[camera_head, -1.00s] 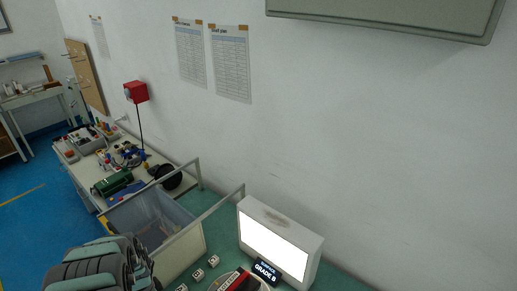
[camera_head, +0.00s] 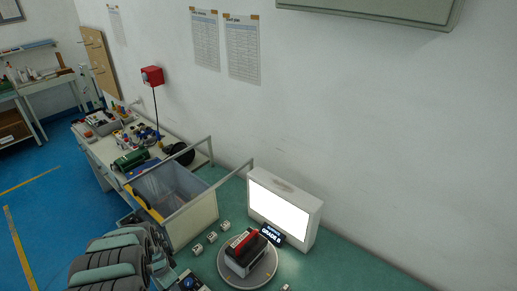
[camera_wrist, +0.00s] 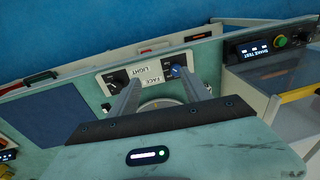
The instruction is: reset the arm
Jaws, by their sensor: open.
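My gripper (camera_wrist: 156,88) shows in the wrist view with its two grey fingers spread apart and nothing between them. Behind the fingers is a panel marked FACE LIGHT (camera_wrist: 148,76) with two knobs. Part of a pale round disc shows between the fingers. In the head view, my ridged grey arm links (camera_head: 110,262) fill the lower left, and the gripper itself cannot be made out there.
A red and black block (camera_head: 246,252) sits on a round turntable (camera_head: 232,276), before a lit white box (camera_head: 283,212) and a GRADE B sign (camera_head: 272,236). A grey bin (camera_head: 200,222) stands left. The wrist view shows a SHAKE TEST panel (camera_wrist: 262,48).

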